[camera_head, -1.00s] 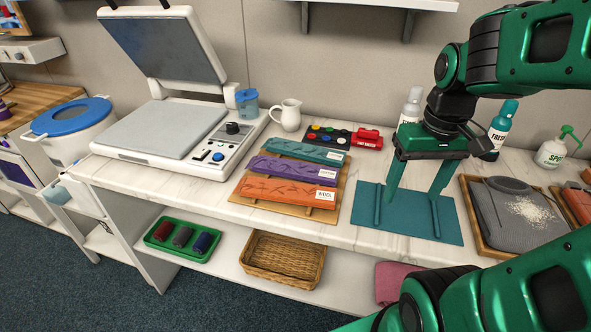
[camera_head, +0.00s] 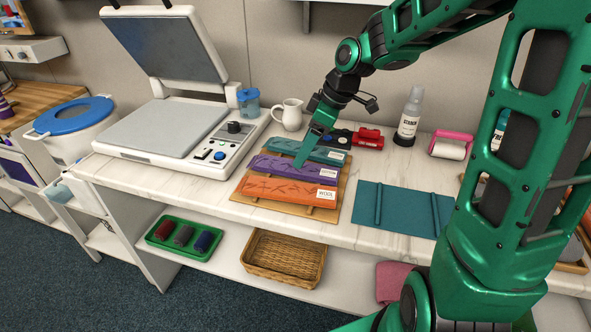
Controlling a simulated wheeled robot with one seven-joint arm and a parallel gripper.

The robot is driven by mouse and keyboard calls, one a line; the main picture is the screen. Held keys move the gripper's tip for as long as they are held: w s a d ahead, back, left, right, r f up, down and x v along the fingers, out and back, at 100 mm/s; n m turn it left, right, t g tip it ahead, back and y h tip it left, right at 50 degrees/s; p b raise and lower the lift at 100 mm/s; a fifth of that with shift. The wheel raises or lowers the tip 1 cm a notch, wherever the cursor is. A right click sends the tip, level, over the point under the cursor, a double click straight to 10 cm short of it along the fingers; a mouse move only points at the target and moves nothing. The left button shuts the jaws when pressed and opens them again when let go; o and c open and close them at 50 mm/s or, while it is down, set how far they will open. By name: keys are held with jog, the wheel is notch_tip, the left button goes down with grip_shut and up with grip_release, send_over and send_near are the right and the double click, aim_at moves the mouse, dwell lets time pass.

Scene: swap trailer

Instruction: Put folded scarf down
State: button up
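My gripper (camera_head: 303,158) is seen edge-on over the labelled cloth pieces, its fingertips at the teal and purple ones. I cannot tell whether it is open or holds anything. The teal piece (camera_head: 327,154), the purple piece (camera_head: 275,165) and the orange piece (camera_head: 280,190) lie in a row on a slatted wooden board (camera_head: 334,215). A flat teal mat (camera_head: 402,208) with two raised strips lies bare to their right. A folded pink cloth (camera_head: 393,282) is on the lower shelf. I cannot tell which cloth is the folded scarf.
An open flat press (camera_head: 160,130) stands left of the board. A white jug (camera_head: 289,113), a red item (camera_head: 368,138), a spray-type bottle (camera_head: 409,118) and a pink-handled roller (camera_head: 449,148) are behind. A basket (camera_head: 285,256) sits below. My arm hides the right side.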

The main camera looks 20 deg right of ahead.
aim_at(310, 172)
jog(key=shift+x, duration=2.9)
jog(key=shift+s+d+f, duration=0.1)
jog(key=shift+d, duration=0.05)
jog(key=c, duration=1.3)
jog(key=shift+o, duration=0.2)
